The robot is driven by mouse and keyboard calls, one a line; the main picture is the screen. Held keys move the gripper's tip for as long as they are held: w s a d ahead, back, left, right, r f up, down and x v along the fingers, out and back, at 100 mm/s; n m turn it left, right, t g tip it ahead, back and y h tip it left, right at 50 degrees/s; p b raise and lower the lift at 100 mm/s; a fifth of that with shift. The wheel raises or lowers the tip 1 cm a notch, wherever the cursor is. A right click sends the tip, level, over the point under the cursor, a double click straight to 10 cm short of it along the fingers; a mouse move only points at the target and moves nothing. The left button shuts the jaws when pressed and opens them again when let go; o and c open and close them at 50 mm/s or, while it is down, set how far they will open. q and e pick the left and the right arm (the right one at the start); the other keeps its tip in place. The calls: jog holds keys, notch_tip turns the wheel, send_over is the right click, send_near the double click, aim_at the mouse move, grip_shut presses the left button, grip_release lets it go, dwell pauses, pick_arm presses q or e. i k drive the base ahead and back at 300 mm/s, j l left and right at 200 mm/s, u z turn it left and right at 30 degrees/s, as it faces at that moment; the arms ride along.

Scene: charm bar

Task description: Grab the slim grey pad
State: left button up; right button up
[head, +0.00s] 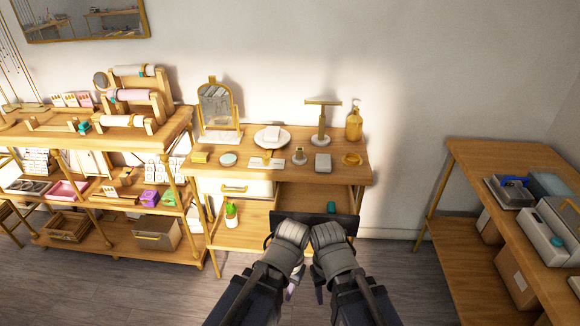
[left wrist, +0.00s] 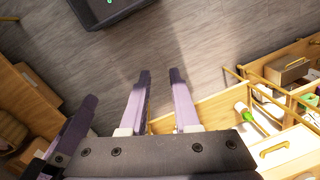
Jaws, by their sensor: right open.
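A slim grey square pad (head: 323,162) lies flat on the wooden table, near its front edge, right of a small grey stand. I take it to be the grey pad. My left gripper (head: 292,287) and right gripper (head: 320,292) hang low in front of the table, close together and well short of the pad. In the left wrist view my left gripper (left wrist: 158,78) has its two purple fingers apart with nothing between them. My right gripper is open and holds nothing visible; its fingers are mostly hidden behind its wrist in the head view.
The wooden table (head: 350,177) also bears a white dish (head: 272,138), gold ring (head: 352,158), mirror (head: 218,107), T-stand (head: 321,120) and amber bottle (head: 354,121). A drawer (head: 308,197) below stands open. A loaded shelf is at left, another table (head: 475,165) at right.

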aim_at(272, 133)
jog(key=j+z, duration=0.15)
jog(key=z, duration=0.35)
jog(key=j+z, duration=0.15)
jog(key=z, duration=0.3)
jog(key=j+z, duration=0.35)
jog(key=j, duration=0.3)
jog(key=k+j+z, duration=0.15)
jog(key=j+z, duration=0.15)
jog(key=j, duration=0.35)
jog(key=k+j, duration=0.1)
jog(key=j, duration=0.3)
jog(key=k+j, duration=0.1)
jog(key=j, duration=0.35)
jog(key=i+j, duration=0.15)
jog(key=j, duration=0.15)
jog(key=i+j, duration=0.15)
jog(key=i+j+z, duration=0.05)
jog(key=j, duration=0.05)
